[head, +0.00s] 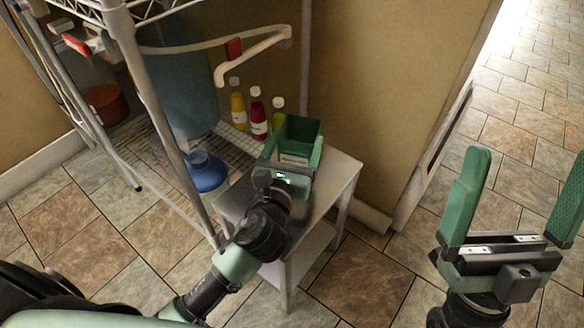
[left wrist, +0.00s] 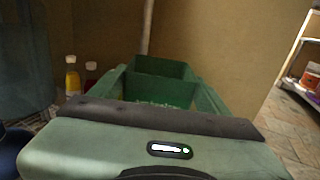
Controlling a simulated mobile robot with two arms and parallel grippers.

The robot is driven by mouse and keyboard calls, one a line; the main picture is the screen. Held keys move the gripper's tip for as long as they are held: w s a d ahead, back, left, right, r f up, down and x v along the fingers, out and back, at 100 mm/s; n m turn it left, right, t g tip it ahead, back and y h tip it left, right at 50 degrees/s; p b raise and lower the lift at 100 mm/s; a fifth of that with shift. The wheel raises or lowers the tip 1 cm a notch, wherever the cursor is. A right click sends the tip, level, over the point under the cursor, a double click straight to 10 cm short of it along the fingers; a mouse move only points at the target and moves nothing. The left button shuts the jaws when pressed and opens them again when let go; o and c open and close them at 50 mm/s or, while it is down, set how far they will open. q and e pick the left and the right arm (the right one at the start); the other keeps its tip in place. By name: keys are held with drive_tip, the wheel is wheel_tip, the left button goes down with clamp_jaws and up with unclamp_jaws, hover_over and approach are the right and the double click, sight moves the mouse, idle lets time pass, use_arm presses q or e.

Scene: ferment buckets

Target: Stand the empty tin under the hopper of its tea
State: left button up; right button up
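A dark green, open-topped tin (head: 302,131) with a pale label stands upright at the end of my left arm, over the small white table. My left gripper (head: 294,153) has its green fingers on either side of the tin. In the left wrist view the tin (left wrist: 163,82) fills the space between them. No gap shows, but I cannot tell whether they press on it. The tin's bottom is hidden by the gripper. My right gripper (head: 515,205) is open and empty at the right, over the floor. I cannot make out a hopper for sure.
The small white table (head: 342,180) stands against the wall. Bottles with a yellow (head: 238,108), a red (head: 258,116) and a yellow-green body (head: 278,112) stand behind it. A wire rack (head: 160,110) with a blue round vessel (head: 206,172) is at left. Tiled floor is clear at right.

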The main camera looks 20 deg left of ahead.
use_arm(q)
drive_tip(key=c, duration=1)
drive_tip(key=shift+r, duration=0.15)
